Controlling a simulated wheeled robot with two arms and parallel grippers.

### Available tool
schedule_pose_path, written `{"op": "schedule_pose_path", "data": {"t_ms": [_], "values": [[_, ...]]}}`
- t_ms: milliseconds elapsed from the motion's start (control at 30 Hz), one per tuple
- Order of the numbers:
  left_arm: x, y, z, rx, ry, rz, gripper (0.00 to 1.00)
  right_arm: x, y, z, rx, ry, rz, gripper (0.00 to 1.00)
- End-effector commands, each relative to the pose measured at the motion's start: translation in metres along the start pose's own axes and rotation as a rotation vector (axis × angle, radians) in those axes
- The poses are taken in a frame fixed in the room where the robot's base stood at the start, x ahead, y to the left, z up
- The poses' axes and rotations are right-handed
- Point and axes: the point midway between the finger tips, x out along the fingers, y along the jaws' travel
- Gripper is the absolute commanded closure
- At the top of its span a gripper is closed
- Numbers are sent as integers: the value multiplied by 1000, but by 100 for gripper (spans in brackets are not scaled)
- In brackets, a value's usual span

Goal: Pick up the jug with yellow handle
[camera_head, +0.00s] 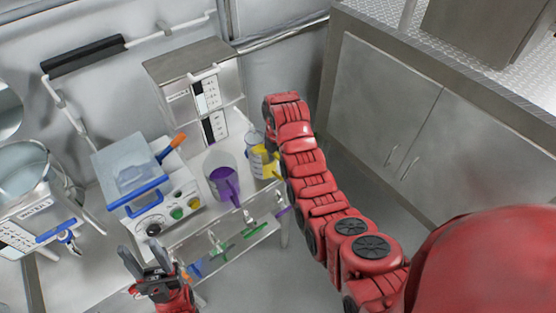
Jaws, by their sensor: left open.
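The jug with yellow handle (258,161) is a clear jug with yellow on its body. It stands at the right end of the steel table (230,241), beside my right arm, which hides part of its right side. A similar jug with a purple handle (221,173) stands to its left. My left gripper (144,257) is open and empty at the bottom left, in front of the table and well away from the jug. My right arm reaches up past the jug's right side; its gripper's fingers do not show.
A blue-and-white bench machine (140,180) with coloured knobs stands left on the table. A steel control box (196,90) stands behind. A steel vessel (25,190) is at far left. Grey cabinets (385,110) stand right. Small coloured items hang along the table's front.

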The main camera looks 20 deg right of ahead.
Motion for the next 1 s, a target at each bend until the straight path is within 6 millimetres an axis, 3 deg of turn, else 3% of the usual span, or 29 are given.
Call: {"op": "schedule_pose_path", "data": {"t_ms": [67, 100, 133, 433, 500, 1000], "values": [[10, 0, -2, 0, 0, 0, 50, -7, -9, -7, 2, -1, 6, 100], [32, -2, -5, 0, -1, 0, 50, -15, -16, -12, 0, 2, 1, 100], [41, -2, -7, 0, 0, 0, 50, -17, -20, -16, 0, 1, 2, 100], [105, -5, -18, 0, 0, 0, 50, -20, -71, -53, 1, 1, 2, 100], [99, -5, -17, 0, 0, 0, 50, -10, -77, -59, 0, 2, 3, 100], [101, -5, -17, 0, -1, 0, 50, -14, -110, -82, 1, -2, 6, 100]]}}
